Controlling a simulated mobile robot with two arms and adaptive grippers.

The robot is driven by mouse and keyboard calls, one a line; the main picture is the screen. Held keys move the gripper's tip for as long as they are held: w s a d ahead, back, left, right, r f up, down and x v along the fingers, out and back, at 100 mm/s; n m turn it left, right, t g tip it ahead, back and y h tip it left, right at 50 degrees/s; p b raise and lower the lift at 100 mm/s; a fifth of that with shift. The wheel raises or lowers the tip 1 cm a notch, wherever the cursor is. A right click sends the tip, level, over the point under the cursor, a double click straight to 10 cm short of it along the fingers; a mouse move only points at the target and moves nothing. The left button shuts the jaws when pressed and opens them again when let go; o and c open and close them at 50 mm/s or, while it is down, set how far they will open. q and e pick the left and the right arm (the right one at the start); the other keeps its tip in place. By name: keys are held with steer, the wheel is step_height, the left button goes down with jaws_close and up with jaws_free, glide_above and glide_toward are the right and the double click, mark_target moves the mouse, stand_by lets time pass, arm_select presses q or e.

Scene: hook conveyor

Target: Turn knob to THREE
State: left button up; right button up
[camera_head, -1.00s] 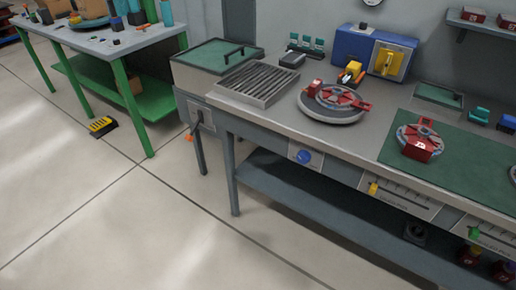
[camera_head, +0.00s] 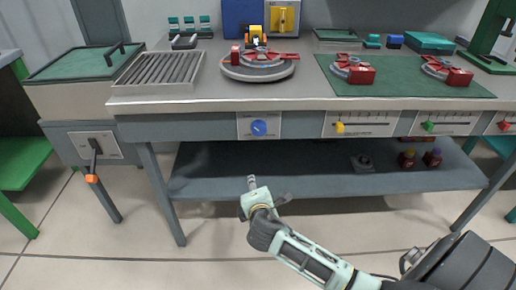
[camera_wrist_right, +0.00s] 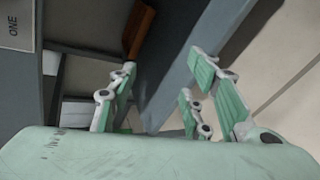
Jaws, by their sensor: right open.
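The blue round knob (camera_head: 259,128) sits on a light plate (camera_head: 244,117) on the front face of the workbench, in the head view. I cannot read its setting there. In the right wrist view, a corner of a light plate marked "ONE" (camera_wrist_right: 14,30) shows at the upper left; the knob itself is out of that view. My right gripper (camera_head: 252,183) is below the knob, in front of the lower shelf, apart from the knob. In the right wrist view its fingers (camera_wrist_right: 160,85) are spread and empty. My left gripper is not in view.
The workbench edge (camera_head: 200,104) overhangs the knob panel, and the lower shelf (camera_head: 310,172) lies behind my right gripper. To the right are sliders with yellow (camera_head: 340,127) and green (camera_head: 428,126) handles. A lever with an orange end (camera_head: 92,178) hangs at the left.

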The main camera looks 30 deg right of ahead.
step_height(320, 180, up, 10)
steer(key=n+t+h+b, duration=0.1)
steer(key=t+h+b, duration=0.1)
steer(key=b, duration=0.1)
steer(key=t+h+b, duration=0.2)
glide_toward(258, 129)
steer(key=x, duration=0.7)
steer(key=shift+s+d+b, duration=0.1)
steer(key=shift+b, duration=0.2)
steer(key=shift+x, duration=0.95)
steer(key=shift+w+d+f, duration=0.1)
steer(key=shift+w+f, duration=0.05)
steer(key=shift+w, duration=0.1)
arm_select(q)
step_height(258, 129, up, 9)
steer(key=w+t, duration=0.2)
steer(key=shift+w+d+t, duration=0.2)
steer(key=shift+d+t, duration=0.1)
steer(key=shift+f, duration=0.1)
arm_select(e)
steer(key=shift+c, duration=0.3)
steer(key=shift+y, duration=0.3)
steer(key=c, duration=1)
